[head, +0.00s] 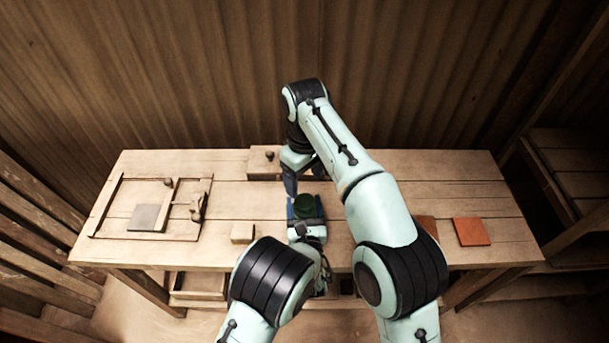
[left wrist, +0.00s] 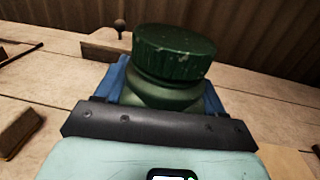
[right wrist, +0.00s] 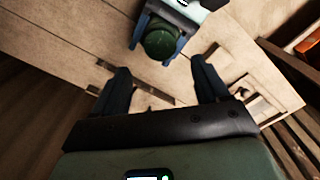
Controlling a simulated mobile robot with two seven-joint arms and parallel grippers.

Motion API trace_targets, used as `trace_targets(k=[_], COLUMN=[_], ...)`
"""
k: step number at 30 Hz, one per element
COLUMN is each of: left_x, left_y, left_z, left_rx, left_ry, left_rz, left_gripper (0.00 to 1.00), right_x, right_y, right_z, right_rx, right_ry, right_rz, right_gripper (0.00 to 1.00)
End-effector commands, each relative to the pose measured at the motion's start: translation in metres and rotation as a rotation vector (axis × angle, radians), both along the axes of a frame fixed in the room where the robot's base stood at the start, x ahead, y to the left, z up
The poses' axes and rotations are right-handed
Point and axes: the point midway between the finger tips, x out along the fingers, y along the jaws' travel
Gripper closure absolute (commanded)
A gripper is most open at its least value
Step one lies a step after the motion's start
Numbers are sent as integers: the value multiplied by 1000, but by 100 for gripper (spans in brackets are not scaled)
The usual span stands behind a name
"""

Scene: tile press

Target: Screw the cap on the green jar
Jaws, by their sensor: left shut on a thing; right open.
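The green jar (left wrist: 160,94) stands upright in the left wrist view, with the ridged dark green cap (left wrist: 175,50) sitting on its top. I cannot tell how tightly the cap is turned. My left gripper (head: 306,215) is shut on the jar's body, a blue finger on each side. The cap also shows from above in the head view (head: 304,206) and in the right wrist view (right wrist: 163,41). My right gripper (right wrist: 163,86) is open and empty, apart from the cap, which lies beyond its fingertips. In the head view my right arm partly hides that gripper.
A wooden block with a dark knob (head: 264,170) stands at the bench's back. A small wooden block (head: 242,233) lies left of the jar. A wooden frame with a grey tile (head: 147,217) is at left, an orange tile (head: 471,231) at right. The bench between is mostly clear.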

Motion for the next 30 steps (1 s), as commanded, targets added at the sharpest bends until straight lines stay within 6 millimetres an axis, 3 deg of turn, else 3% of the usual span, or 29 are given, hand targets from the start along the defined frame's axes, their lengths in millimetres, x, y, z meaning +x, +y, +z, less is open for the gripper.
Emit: trace_targets(k=[7,21,30], left_x=[0,0,0], left_y=[0,0,0], left_z=[1,1,1], left_rx=[-1,-1,-1], left_ry=[-2,-2,-2], left_rz=[0,0,0], left_gripper=[100,100,100], right_x=[0,0,0], right_y=[0,0,0], right_z=[-5,-70,-81], right_rx=[-1,-1,0], right_ry=[1,2,0], right_rz=[-2,-3,-3], right_gripper=[26,26,26])
